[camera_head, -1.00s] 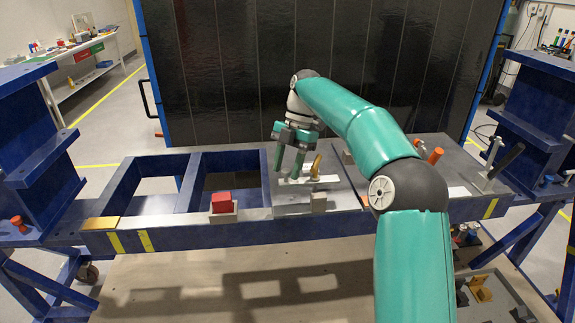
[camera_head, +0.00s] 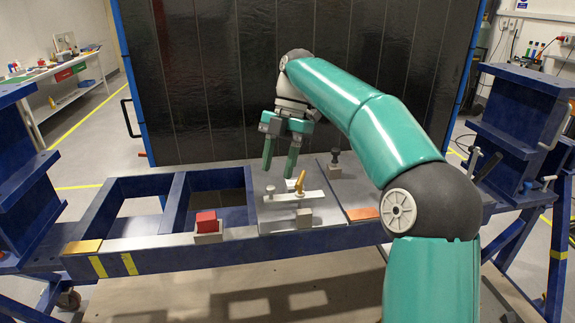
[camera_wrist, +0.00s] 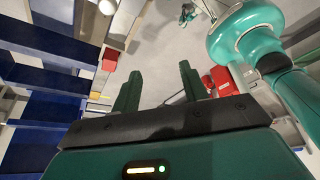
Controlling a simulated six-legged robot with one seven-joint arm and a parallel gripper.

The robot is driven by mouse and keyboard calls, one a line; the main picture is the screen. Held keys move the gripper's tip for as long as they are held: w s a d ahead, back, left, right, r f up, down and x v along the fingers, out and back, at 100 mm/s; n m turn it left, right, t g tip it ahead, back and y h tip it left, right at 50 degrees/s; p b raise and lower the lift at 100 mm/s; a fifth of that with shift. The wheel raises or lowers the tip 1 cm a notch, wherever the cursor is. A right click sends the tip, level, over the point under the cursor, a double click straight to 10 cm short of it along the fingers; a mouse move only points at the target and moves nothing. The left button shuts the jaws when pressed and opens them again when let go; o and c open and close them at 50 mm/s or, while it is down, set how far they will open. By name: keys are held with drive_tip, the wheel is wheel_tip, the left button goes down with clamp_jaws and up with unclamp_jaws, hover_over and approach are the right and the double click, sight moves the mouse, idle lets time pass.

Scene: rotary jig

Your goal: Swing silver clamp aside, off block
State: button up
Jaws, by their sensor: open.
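The silver clamp (camera_head: 283,197) is a flat bar on the grey plate of the jig, lying nearly left to right in the head view. It has a gold upright handle (camera_head: 300,183) near its middle and a round knob at its left end. A small grey block (camera_head: 304,216) stands in front of the bar; whether the bar rests on it is unclear. My gripper (camera_head: 280,169) points down, open and empty, above and behind the clamp, apart from it. In the wrist view my fingers (camera_wrist: 159,85) are spread with nothing between them; I cannot surely identify the clamp there.
A red block (camera_head: 206,221) sits in a grey holder on the blue frame (camera_head: 155,241), left of the clamp. A dark knob (camera_head: 335,158) stands at right behind the clamp. An orange pad (camera_head: 363,214) lies at right. A black panel (camera_head: 215,80) rises behind.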

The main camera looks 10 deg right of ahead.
drive_tip(key=s+r, duration=0.3)
drive_tip(key=s, duration=0.3)
drive_tip(key=shift+s+d, duration=0.35)
drive_tip(key=shift+d, duration=0.05)
drive_tip(key=s+d+f+m+t+h, duration=0.1)
drive_tip(key=s+d+f+m+t, duration=0.1)
drive_tip(key=s+m, duration=0.5)
drive_tip(key=s+d+f+m+t+h, duration=0.1)
drive_tip(key=s+d+f+m+t, duration=0.1)
drive_tip(key=s+f+m+t, duration=0.2)
drive_tip(key=s+d+f+m+t+h, duration=0.1)
drive_tip(key=s+f+m, duration=0.6)
drive_tip(key=m, duration=0.9)
drive_tip(key=s+t, duration=0.1)
drive_tip(key=s, duration=0.1)
drive_tip(key=shift+s+d+f+t, duration=0.2)
drive_tip(key=shift+s+d+t, duration=0.2)
